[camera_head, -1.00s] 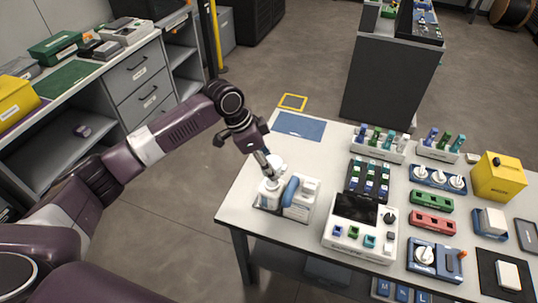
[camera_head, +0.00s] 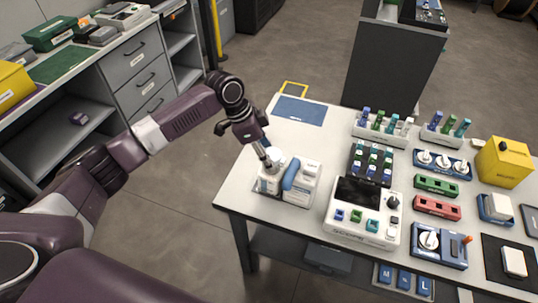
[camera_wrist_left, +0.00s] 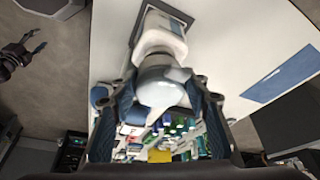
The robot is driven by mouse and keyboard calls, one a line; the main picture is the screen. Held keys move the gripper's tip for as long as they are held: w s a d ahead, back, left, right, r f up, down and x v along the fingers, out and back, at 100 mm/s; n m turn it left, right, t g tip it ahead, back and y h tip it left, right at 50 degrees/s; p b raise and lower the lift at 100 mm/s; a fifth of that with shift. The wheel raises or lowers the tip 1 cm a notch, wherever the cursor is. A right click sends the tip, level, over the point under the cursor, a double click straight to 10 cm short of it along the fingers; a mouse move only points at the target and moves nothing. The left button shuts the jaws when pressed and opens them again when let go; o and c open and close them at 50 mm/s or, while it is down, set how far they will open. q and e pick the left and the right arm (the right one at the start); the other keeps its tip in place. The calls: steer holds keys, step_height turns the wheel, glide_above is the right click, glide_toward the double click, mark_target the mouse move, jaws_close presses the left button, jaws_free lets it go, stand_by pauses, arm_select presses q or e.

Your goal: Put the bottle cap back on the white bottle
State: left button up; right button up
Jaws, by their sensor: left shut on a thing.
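The white bottle (camera_head: 268,184) stands at the left end of the white table, beside a blue and white item. My left gripper (camera_head: 266,156) is directly above it, fingers pointing down. In the left wrist view, the left gripper (camera_wrist_left: 160,100) is shut on the pale rounded bottle cap (camera_wrist_left: 162,84). The cap is lined up with the bottle (camera_wrist_left: 160,38); I cannot tell whether it is seated on the neck. The gripper partly hides the cap in the head view. My right gripper (camera_wrist_left: 36,42) shows at the left edge of the wrist view, empty, with its fingers apart.
A blue and white item (camera_head: 290,176) is close to the bottle's right. A white device with a dark screen (camera_head: 360,192) and racks of coloured pieces (camera_head: 384,128) fill the table further right. A blue mat (camera_head: 300,110) lies clear at the back left.

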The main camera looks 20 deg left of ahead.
arm_select(q)
steer(key=shift+f, duration=0.55)
stand_by(0.4)
stand_by(0.5)
steer(key=shift+p, duration=0.5)
steer(key=shift+f, duration=0.75)
stand_by(0.7)
